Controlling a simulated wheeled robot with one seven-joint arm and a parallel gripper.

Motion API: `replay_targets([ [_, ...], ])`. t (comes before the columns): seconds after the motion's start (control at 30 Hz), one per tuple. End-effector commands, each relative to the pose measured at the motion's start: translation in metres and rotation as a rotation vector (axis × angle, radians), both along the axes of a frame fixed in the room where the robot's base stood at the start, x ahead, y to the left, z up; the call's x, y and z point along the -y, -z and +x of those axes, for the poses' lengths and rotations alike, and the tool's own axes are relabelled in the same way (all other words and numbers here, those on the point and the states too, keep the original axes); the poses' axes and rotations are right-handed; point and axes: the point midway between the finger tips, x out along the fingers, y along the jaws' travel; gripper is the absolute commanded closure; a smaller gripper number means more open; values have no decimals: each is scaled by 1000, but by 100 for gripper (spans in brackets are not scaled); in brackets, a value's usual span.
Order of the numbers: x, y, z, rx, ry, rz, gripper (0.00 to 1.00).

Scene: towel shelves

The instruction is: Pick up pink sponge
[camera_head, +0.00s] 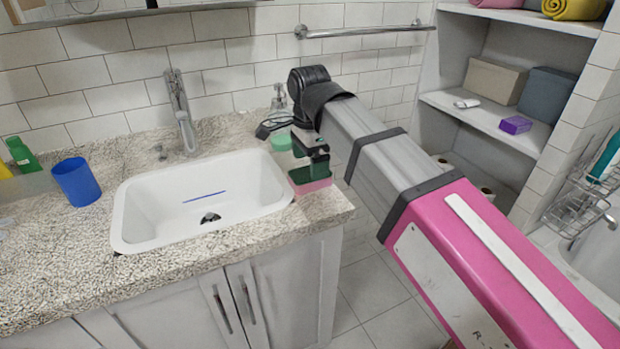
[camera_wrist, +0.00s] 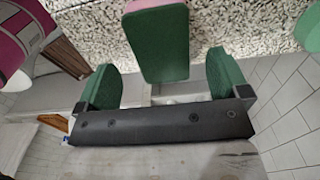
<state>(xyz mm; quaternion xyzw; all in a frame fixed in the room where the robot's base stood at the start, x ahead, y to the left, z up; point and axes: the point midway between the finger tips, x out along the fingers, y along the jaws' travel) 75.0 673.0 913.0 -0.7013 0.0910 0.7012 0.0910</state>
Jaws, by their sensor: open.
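The pink sponge (camera_head: 313,187) has a green top layer and lies on the speckled counter by its front right corner, right of the sink. In the wrist view my gripper (camera_wrist: 164,72) is open, with one green-padded finger on each side of the sponge's near end. Gaps show between the fingers and the sponge. Nothing is held.
The white sink (camera_head: 150,205) is left of the sponge. A green round object (camera_head: 281,142) and a soap dispenser (camera_head: 279,97) stand behind it. A blue cup (camera_head: 76,182) is far left. The counter's front edge is close to the sponge. Shelves (camera_head: 480,115) stand at right.

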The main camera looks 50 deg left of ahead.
Motion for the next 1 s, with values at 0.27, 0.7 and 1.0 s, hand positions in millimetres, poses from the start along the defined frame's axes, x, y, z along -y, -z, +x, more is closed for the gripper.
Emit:
replay_targets([
  [0.27, 0, 33, 2, -1, 0, -2, 6],
  [0.7, -1, 47, 3, 0, 0, 0, 23],
  [1.0, -1, 46, 3, 0, 0, 0, 63],
])
